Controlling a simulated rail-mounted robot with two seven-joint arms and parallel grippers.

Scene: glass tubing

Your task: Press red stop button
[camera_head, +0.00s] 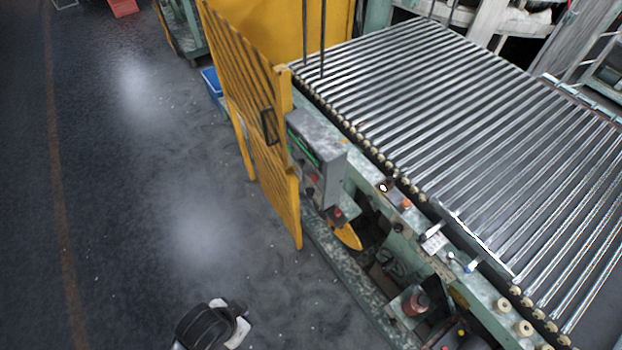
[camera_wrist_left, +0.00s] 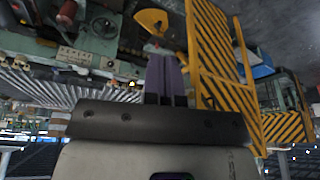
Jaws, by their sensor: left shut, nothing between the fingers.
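A grey control box (camera_head: 318,150) stands beside the yellow gate at the conveyor's side. A small red button (camera_head: 338,213) sits on a little box at its lower end, and another small red spot (camera_head: 313,178) shows on its face. I cannot tell which is the stop button. My left gripper (camera_wrist_left: 166,60) is shut and empty in the left wrist view. Its fingertips overlap the view just below a small reddish spot (camera_wrist_left: 156,44) near the yellow disc (camera_wrist_left: 150,20); contact cannot be told. My right gripper is not in view.
A striped yellow gate (camera_head: 262,130) stands left of the box, with a roller conveyor (camera_head: 450,110) to the right. The dark floor (camera_head: 130,200) at left is mostly clear.

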